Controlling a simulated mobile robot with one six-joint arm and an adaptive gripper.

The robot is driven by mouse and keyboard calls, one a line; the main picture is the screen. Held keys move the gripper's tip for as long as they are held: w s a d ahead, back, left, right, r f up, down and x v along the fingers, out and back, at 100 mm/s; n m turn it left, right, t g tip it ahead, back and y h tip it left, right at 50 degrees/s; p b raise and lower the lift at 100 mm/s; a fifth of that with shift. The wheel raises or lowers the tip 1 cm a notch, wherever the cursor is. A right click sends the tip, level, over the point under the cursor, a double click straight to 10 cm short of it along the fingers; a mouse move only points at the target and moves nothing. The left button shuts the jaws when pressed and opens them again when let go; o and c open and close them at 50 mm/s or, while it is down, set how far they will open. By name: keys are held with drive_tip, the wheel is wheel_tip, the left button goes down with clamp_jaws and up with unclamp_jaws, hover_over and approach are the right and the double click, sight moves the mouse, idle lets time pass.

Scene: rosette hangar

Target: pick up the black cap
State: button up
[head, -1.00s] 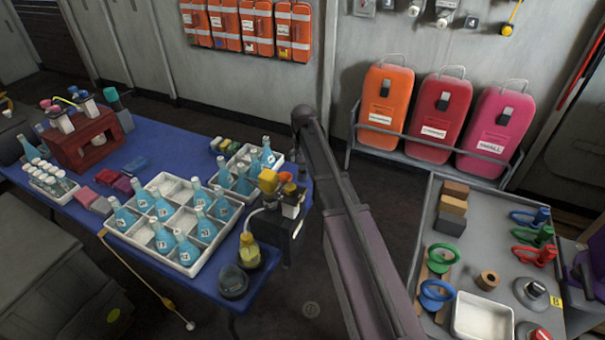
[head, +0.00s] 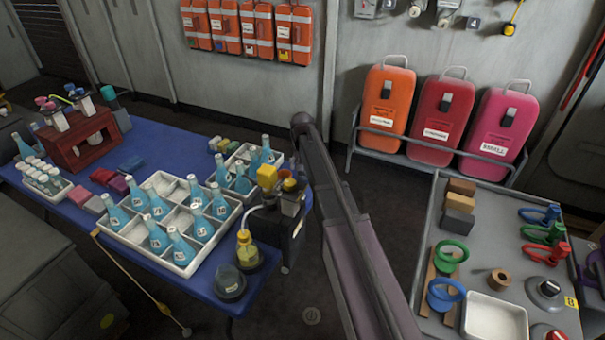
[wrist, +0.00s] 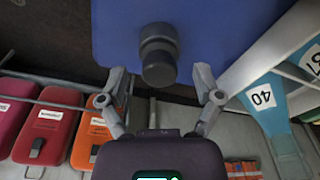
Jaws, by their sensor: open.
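In the wrist view a black cap (wrist: 158,55), round and stepped, shows against the blue table top (wrist: 110,30) near its edge. My gripper (wrist: 161,83) is open, with one finger on each side of the cap's lower end in the picture. A gap shows between the cap and each finger, and I see no contact. There I cannot make out my fingers or the cap for sure.
White divided trays (head: 136,237) of blue bottles stand near the table's right end. A yellow flask (head: 247,255) and a dark round vessel (head: 229,284) are at the near corner. A grey bench (head: 477,220) with tools stands right; dark floor lies between.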

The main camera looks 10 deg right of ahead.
idle(0.3)
drive_tip(key=c, duration=0.9)
drive_tip(key=shift+o, duration=0.2)
drive_tip(key=shift+r, duration=0.15)
wheel_tip(320, 180, up, 10)
drive_tip(key=p, duration=1)
idle(0.3)
wheel_tip(320, 180, up, 20)
drive_tip(key=p, duration=2)
drive_tip(key=shift+r+p, duration=0.25)
drive_tip(key=shift+p, duration=0.1)
drive_tip(key=shift+s+f, duration=0.1)
